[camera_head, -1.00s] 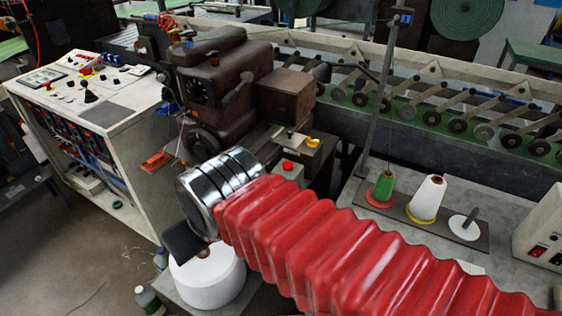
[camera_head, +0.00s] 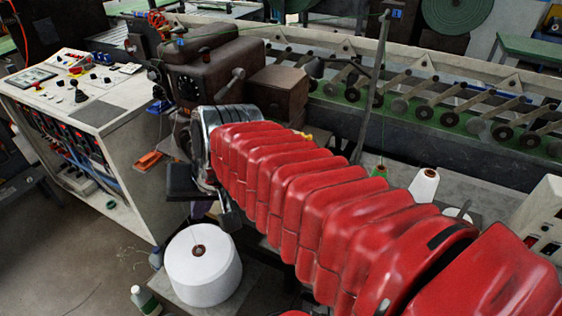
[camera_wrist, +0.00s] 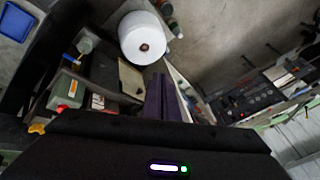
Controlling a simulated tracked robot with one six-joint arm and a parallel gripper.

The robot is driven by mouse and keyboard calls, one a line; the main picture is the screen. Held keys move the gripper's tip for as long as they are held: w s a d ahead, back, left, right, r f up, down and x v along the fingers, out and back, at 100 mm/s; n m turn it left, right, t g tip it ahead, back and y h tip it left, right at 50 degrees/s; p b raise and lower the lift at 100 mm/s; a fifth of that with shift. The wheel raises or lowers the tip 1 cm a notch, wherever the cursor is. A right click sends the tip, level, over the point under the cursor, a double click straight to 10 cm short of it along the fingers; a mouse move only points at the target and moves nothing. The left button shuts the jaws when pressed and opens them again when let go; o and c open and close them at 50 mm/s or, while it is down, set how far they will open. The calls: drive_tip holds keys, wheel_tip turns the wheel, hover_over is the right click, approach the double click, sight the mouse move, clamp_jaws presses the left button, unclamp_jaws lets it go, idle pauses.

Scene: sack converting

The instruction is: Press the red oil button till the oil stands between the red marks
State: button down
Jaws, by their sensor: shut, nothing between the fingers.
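The red oil button (camera_wrist: 62,108) shows in the wrist view at the left, on a small pale housing beside the sewing head. In the head view my red-sleeved arm hides it. My gripper (camera_wrist: 161,80) appears as dark, closed fingers in the middle of the wrist view, to the right of the button and apart from it. In the head view the gripper (camera_head: 204,209) shows only partly below the silver wrist, empty. The oil level and red marks cannot be made out in either view.
A brown sewing head (camera_head: 210,65) stands behind my wrist. A white thread cone (camera_head: 203,265) sits below it; it also shows in the wrist view (camera_wrist: 142,38). A control desk (camera_head: 85,85) is at left. Smaller cones (camera_head: 424,186) stand to the right, beside my arm.

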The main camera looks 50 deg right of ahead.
drive_tip(key=w+d+m+t, duration=0.1)
drive_tip(key=w+d+m, duration=0.2)
drive_tip(key=d+m, duration=0.7)
drive_tip(key=w+d+m+t+h, duration=0.1)
drive_tip(key=w+d+m, duration=0.3)
drive_tip(key=d+m, duration=0.7)
drive_tip(key=d+t, duration=0.1)
drive_tip(key=d, duration=1)
drive_tip(key=shift+d+r+t, duration=0.15)
drive_tip(key=shift+t, duration=0.15)
drive_tip(key=shift+f, duration=0.2)
drive_tip(key=shift+f, duration=4.25)
